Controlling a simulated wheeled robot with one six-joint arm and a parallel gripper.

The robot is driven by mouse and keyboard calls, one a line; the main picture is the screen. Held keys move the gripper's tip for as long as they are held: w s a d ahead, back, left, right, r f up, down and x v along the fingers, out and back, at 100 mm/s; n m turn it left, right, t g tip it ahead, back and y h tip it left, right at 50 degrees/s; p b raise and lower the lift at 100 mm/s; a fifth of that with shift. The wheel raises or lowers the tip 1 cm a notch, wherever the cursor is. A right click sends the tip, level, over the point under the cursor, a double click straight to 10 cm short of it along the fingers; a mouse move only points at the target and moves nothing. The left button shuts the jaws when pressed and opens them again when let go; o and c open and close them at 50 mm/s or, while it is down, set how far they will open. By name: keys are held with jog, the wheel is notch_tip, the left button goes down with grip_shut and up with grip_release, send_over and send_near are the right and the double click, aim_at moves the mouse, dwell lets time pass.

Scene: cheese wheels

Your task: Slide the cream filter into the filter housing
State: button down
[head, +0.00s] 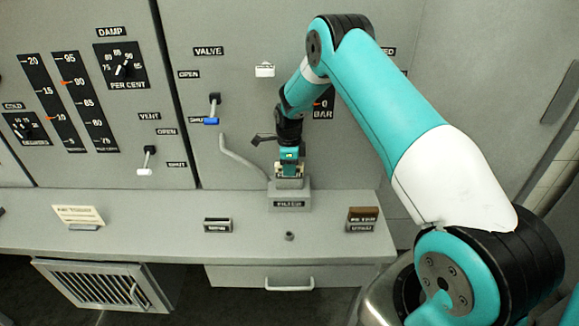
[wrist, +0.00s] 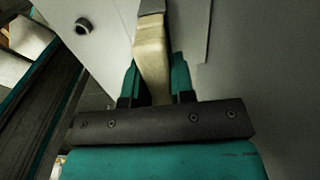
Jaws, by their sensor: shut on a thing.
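The cream filter (wrist: 152,60) is a narrow block clamped between the teal fingers of my gripper (wrist: 157,85) in the wrist view. Its far end meets a greyish piece at the top of that view. In the head view, my gripper (head: 289,172) points down directly above the grey filter housing (head: 290,197), which stands on the shelf and bears a FILTER label. Only a small part of the filter shows there, between the fingers. The housing's opening is hidden by my gripper, so I cannot tell whether the filter's lower end is inside it.
A grey pipe (head: 240,155) runs down to the housing's left side. A small round piece (head: 290,236) sits on the shelf in front. Label blocks (head: 217,225) and a brown-topped block (head: 363,214) stand either side. Valve levers (head: 212,110) project from the panel behind.

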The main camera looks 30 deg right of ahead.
jog(key=shift+f, duration=0.2)
jog(key=c, duration=0.9)
grip_release()
jog(key=shift+r, duration=0.15)
notch_tip(320, 180, up, 7)
jog(key=b, duration=0.3)
jog(key=shift+r, duration=0.15)
